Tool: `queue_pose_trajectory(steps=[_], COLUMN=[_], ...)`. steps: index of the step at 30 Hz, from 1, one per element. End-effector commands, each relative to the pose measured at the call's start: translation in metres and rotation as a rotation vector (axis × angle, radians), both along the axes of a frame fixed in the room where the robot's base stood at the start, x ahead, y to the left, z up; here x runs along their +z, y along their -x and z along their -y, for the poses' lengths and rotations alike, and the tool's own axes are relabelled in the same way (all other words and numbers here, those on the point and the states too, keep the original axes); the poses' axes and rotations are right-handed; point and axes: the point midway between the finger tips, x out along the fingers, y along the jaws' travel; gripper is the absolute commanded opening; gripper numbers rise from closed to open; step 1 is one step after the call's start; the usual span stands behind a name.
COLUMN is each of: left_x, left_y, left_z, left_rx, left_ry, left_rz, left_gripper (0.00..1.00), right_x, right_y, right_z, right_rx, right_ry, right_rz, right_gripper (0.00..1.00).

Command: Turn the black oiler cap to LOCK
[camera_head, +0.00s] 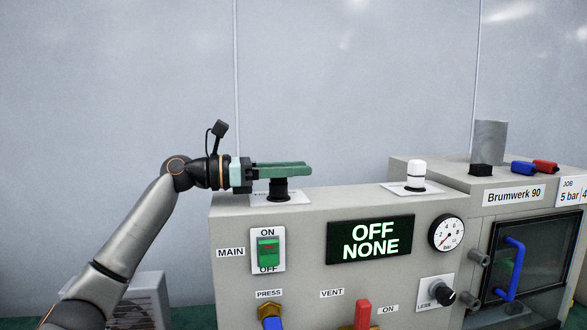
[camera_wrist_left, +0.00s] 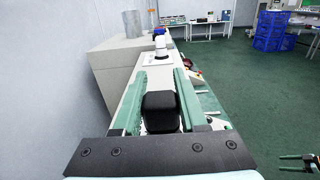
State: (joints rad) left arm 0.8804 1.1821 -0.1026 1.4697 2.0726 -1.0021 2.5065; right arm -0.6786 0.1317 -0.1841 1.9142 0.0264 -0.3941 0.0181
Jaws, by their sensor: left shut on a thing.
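The black oiler cap (camera_head: 278,191) stands upright on a pale label plate on top of the grey machine, near its left end. My left gripper (camera_head: 306,169) reaches in level from the left, its green fingers around the cap's upper part. In the left wrist view the cap (camera_wrist_left: 160,112) sits between the two fingers, and the gripper (camera_wrist_left: 160,80) is shut on it. The fingers hide the cap's top in the head view, and the plate's lettering is too small and covered to read.
A white cap (camera_head: 416,174) stands on its own plate farther right on the machine. The display (camera_head: 370,240) reads OFF NONE. A grey cylinder (camera_head: 490,140), a black block and blue and red items lie on the right-hand unit. A wall rises behind.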

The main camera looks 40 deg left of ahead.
Motion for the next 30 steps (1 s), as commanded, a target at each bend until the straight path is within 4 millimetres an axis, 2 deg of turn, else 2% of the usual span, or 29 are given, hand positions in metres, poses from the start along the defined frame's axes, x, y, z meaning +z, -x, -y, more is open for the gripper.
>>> queue_pose_trajectory(steps=[13, 14, 15, 23, 30], left_x=[0.0000, 0.0000, 0.0000, 0.0001, -0.0003], left_y=[-0.0001, -0.0001, -0.0001, 0.0000, 0.0003], left_z=[0.0001, 0.0001, 0.0001, 0.0000, -0.0004], left_rx=[0.000, 0.000, 0.000, 0.000, 0.000], left_ry=[0.000, -0.001, 0.000, -0.001, 0.000], left_rz=[-0.001, -0.001, -0.001, -0.001, -0.001], left_gripper=[0.00, 0.44, 0.48, 0.76, 0.76], right_x=[0.0002, 0.0002, 0.0002, 0.0001, -0.0003], right_y=[0.0002, 0.0002, 0.0002, 0.0003, 0.0003], right_z=[0.0000, 0.0000, 0.0000, 0.0000, -0.0001], right_rx=[0.000, 0.000, 0.000, 0.000, 0.000], right_ry=[0.000, 0.000, 0.000, 0.000, 0.000], right_rz=[0.000, 0.000, 0.000, -0.001, -0.001], right_gripper=[0.77, 0.77, 0.77, 0.77, 0.77])
